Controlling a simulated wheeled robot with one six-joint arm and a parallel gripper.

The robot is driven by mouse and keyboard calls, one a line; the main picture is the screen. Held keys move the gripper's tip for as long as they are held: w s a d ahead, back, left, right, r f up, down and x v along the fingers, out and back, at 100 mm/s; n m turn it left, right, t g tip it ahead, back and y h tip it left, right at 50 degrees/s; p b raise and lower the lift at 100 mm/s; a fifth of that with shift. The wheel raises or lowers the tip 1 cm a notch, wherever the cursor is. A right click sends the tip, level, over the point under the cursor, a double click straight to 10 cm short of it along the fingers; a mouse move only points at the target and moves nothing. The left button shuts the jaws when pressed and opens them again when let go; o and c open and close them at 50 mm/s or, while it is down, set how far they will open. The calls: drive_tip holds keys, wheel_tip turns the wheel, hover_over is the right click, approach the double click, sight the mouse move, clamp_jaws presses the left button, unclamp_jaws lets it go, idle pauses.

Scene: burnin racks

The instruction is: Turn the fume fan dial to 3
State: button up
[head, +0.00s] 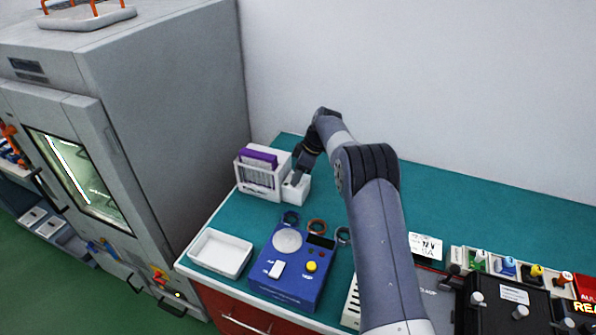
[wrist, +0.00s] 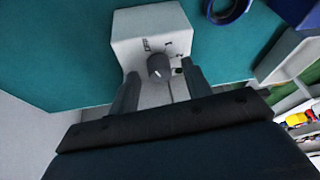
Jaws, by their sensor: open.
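The fume fan box is a small white box (head: 296,191) on the teal bench, beside the white file holder; it fills the upper middle of the wrist view (wrist: 150,28). Its dial is a dark grey round knob (wrist: 158,65) on the box face, with small dark marks around it. The setting is too small to read surely. My gripper (wrist: 163,83) is open, its two fingers pointing at the box with the knob between and just beyond their tips. I cannot tell whether they touch it. In the head view my gripper (head: 298,178) is at the box and hides the dial.
The white holder with purple folders (head: 259,179) stands close on the left. A blue device (head: 290,285), several coloured rings and a white tray (head: 220,253) lie nearer the front. A large grey cabinet (head: 165,120) stands left. The bench behind my arm is clear.

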drive_tip(key=c, duration=1)
drive_tip(key=shift+m+b, duration=0.3)
drive_tip(key=shift+b, duration=0.05)
drive_tip(key=m+t+b, duration=0.1)
drive_tip(key=m+b, duration=0.2)
drive_tip(key=shift+s+f+b, duration=0.1)
drive_tip(key=shift+f+b, duration=0.1)
drive_tip(key=shift+b, duration=0.15)
drive_tip(key=m+t+b, duration=0.1)
drive_tip(key=m, duration=0.1)
drive_tip(key=m+t+h+b, duration=0.1)
drive_tip(key=m, duration=0.1)
drive_tip(key=shift+s+a+r+m, duration=0.1)
drive_tip(key=shift+r+m, duration=0.05)
drive_tip(key=shift+m, duration=0.25)
drive_tip(key=m+h, duration=0.1)
drive_tip(key=m, duration=0.1)
drive_tip(key=m+t+h, duration=0.1)
drive_tip(key=m, duration=0.2)
drive_tip(key=shift+s+a, duration=0.1)
drive_tip(key=shift+a, duration=0.05)
drive_tip(key=m+h, duration=0.2)
drive_tip(key=m, duration=0.3)
drive_tip(key=shift+a+m+b, duration=0.1)
drive_tip(key=shift+m+b, duration=0.2)
drive_tip(key=shift+b, duration=0.1)
